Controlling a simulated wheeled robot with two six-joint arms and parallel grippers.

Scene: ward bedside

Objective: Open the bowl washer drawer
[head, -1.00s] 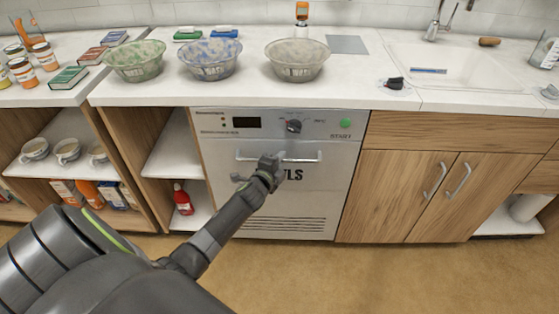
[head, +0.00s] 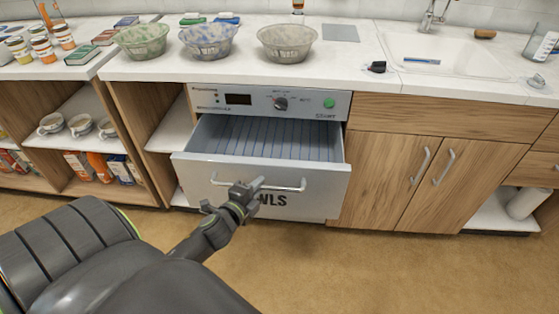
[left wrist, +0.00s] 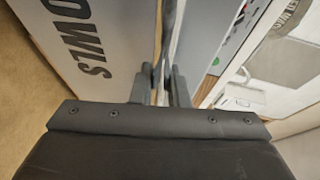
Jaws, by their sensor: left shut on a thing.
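The bowl washer drawer (head: 222,171) is pulled out from the washer under the counter, and its ribbed inside shows from above. Its front carries a silver bar handle (head: 285,187) and dark lettering, of which "WLS" shows in the head view. My left gripper (head: 248,190) is shut on the handle, left of its middle. In the left wrist view the two fingers (left wrist: 160,85) are close together around the bar, beside the lettered drawer front (left wrist: 85,60). The washer's control panel (head: 260,101) has a dial, a dark display and a green button. My right gripper is not in view.
Three mesh bowls, green (head: 143,41), blue (head: 208,41) and grey (head: 287,42), stand on the counter above the washer. A sink (head: 440,55) lies to the right, over a closed wooden cupboard (head: 385,165). The floor (head: 400,275) before it is clear.

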